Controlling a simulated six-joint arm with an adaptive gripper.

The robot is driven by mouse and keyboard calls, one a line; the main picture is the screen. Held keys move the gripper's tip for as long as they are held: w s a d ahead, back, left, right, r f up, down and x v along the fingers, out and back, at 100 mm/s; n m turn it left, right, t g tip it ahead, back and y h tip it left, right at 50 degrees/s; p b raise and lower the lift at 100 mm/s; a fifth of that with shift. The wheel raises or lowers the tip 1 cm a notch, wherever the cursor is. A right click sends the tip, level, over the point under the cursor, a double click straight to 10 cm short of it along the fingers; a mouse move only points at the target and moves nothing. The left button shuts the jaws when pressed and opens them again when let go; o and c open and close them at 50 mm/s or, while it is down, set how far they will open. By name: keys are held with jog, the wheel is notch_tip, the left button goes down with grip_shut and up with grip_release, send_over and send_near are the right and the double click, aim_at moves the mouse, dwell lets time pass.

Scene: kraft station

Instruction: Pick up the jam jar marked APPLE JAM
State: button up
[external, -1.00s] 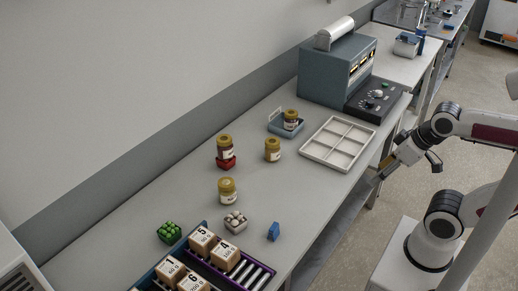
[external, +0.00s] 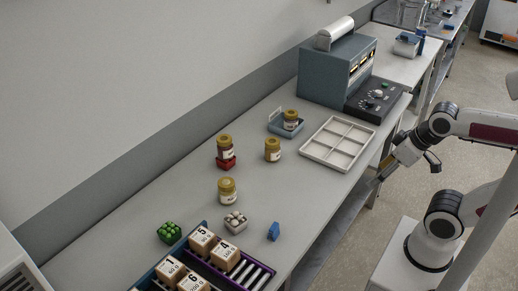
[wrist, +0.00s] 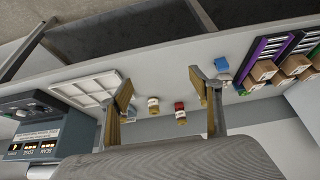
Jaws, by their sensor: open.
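Several jam jars with gold lids and pale labels stand on the bench in the external view. One jar (external: 224,143) is on a red block, one (external: 272,150) stands to its right, one (external: 227,191) is nearer the front, and one (external: 291,118) is in a blue tray. The labels are too small to read, so I cannot tell which is APPLE JAM. My gripper (external: 383,169) is open and empty at the bench's right edge, apart from all jars. In the wrist view its fingers (wrist: 162,88) spread wide, with a jar (wrist: 153,105) seen beyond, between them.
A white divided tray (external: 338,144) lies between my gripper and the jars. A blue-grey machine (external: 336,70) stands at the back. Numbered boxes (external: 203,242), a green-filled container (external: 169,231), a container of pale round things (external: 235,222) and a blue object (external: 273,231) are at the front.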

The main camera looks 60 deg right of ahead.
aim_at(271, 143)
jog(key=w+d+f+m+g+h, duration=0.1)
jog(key=w+f, duration=0.3)
jog(key=w, duration=0.7)
jog(key=w+d+f+m+g+h, duration=0.1)
jog(key=w+f, duration=0.4)
jog(key=w, duration=0.6)
jog(key=w+d+f+m+g+h, duration=0.1)
jog(key=w+d+f, duration=0.2)
jog(key=w, duration=0.8)
jog(key=shift+w+d+f+m+h, duration=0.1)
jog(key=shift+w+f+m+h, duration=0.1)
jog(key=shift+f, duration=0.2)
jog(key=shift+w+d+f+m+h, duration=0.1)
jog(key=shift+f+m, duration=0.1)
jog(key=shift+f, duration=0.15)
jog(key=shift+m+t+h, duration=0.3)
jog(key=shift+m+t, duration=0.2)
jog(key=shift+m, duration=0.4)
jog(key=w, duration=0.3)
jog(key=w+d, duration=0.1)
jog(key=w, duration=0.1)
jog(key=shift+w+f, duration=0.15)
jog(key=shift+w, duration=0.05)
jog(key=w+r, duration=0.1)
jog(key=w+r+m, duration=0.1)
jog(key=w+r+m+t, duration=0.1)
jog(key=shift+w+d, duration=0.25)
jog(key=shift+w+m, duration=0.15)
jog(key=shift+m, duration=0.55)
jog(key=shift+x, duration=1.25)
